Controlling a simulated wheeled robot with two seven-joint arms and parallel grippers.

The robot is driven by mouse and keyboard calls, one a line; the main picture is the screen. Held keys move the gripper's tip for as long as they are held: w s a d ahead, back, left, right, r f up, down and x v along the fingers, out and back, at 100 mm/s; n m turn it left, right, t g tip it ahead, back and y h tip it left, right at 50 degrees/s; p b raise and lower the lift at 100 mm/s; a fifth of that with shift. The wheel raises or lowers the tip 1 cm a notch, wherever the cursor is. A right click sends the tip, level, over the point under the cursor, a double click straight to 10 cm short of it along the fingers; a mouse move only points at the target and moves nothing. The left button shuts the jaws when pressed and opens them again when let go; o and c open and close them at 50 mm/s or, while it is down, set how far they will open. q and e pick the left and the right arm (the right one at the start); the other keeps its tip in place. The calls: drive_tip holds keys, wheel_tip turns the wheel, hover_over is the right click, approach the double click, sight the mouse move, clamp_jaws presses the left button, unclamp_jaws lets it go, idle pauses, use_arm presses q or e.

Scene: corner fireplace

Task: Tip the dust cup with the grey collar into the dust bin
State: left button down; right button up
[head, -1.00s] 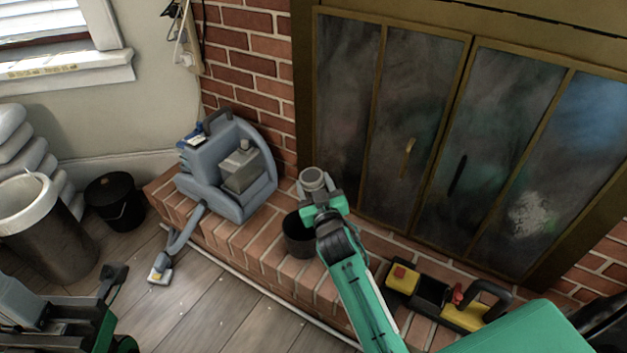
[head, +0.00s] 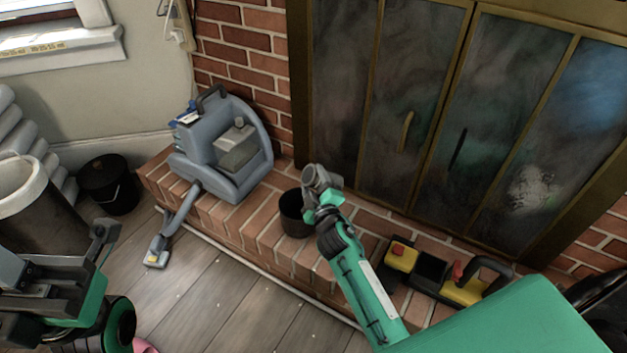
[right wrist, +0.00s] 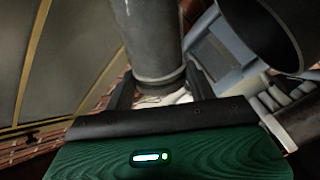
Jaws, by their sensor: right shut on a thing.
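My right gripper (head: 322,196) is shut on the dust cup (head: 313,178), which has a grey collar and leans to the left above the hearth. In the right wrist view the cup (right wrist: 147,38) is a grey cylinder between the fingers; its contents do not show. A dark, round, open bin (head: 293,222) stands on the brick hearth just left of and below the cup. It also shows in the right wrist view (right wrist: 262,38), apart from the cup. My left gripper (head: 60,262) is at the lower left, away from these things; its jaw opening is unclear.
A blue-grey vacuum machine (head: 218,160) stands on the hearth, its hose and nozzle (head: 157,250) reaching the floor. A black bucket (head: 108,186) and a large white-rimmed bin (head: 45,215) stand left. A yellow-and-black tool (head: 462,290) lies right. Glass fireplace doors (head: 440,130) rise behind.

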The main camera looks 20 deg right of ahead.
idle(0.4)
drive_tip(key=shift+f+n, duration=0.2)
drive_tip(key=shift+n, duration=0.2)
drive_tip(key=shift+f+n, duration=0.25)
drive_tip(key=shift+n, duration=0.15)
idle(0.3)
drive_tip(key=shift+f+n+b, duration=0.3)
drive_tip(key=shift+n+b, duration=0.05)
drive_tip(key=shift+n, duration=0.05)
